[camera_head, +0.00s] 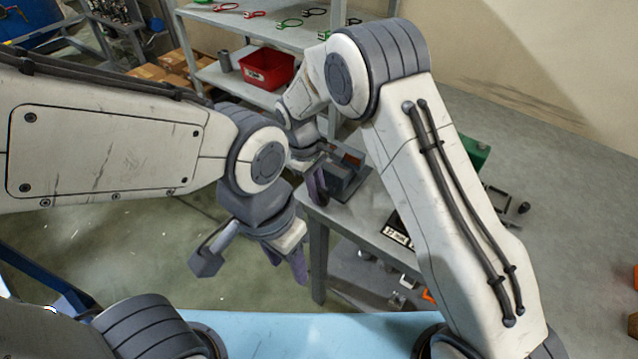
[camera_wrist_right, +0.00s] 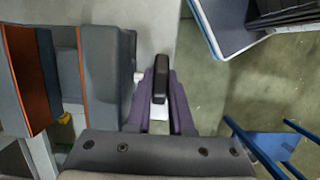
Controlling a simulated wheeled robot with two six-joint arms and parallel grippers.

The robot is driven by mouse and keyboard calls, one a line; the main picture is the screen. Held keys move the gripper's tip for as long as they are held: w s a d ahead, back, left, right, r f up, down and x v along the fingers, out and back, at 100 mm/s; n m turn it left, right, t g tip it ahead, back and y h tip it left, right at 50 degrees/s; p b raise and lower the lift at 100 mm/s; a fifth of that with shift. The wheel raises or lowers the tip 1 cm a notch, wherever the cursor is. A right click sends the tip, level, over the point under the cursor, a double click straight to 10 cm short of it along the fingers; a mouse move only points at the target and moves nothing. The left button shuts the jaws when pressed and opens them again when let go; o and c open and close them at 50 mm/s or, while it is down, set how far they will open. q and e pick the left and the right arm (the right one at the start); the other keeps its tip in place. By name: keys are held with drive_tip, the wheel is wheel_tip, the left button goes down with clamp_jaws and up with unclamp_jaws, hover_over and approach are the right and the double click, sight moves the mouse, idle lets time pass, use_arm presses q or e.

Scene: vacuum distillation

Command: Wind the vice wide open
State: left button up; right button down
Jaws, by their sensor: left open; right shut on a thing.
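The grey vice (camera_head: 347,176) stands at the near left corner of the grey workbench in the head view. The right wrist view shows its grey jaw blocks (camera_wrist_right: 108,75) with orange-brown faces and a gap between them. My right gripper (camera_wrist_right: 160,100), with purple fingers, is shut on the vice's dark handle (camera_wrist_right: 161,80), beside the vice body. In the head view my right gripper (camera_head: 317,187) is partly hidden by my arms. My left gripper (camera_head: 286,263) is open and empty, pointing down, below and left of the vice, over the floor.
The workbench (camera_head: 368,215) carries a black-and-white labelled item (camera_head: 397,232) and a green object (camera_head: 474,152). Behind it is a shelf (camera_head: 225,75) with a red bin (camera_head: 267,68). A light blue surface (camera_head: 310,335) lies nearest. Floor left of the bench is clear.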

drive_tip(key=shift+w+a+g+h+p, duration=0.15)
drive_tip(key=shift+g+h+p, duration=0.5)
drive_tip(key=shift+h, duration=0.25)
use_arm(q)
drive_tip(key=shift+r+b, duration=0.3)
drive_tip(key=shift+r, duration=0.45)
use_arm(e)
drive_tip(key=shift+f+g+h, duration=0.1)
drive_tip(key=shift+g+h, duration=0.55)
drive_tip(key=shift+h, duration=0.15)
drive_tip(key=c, duration=1.1)
unclamp_jaws()
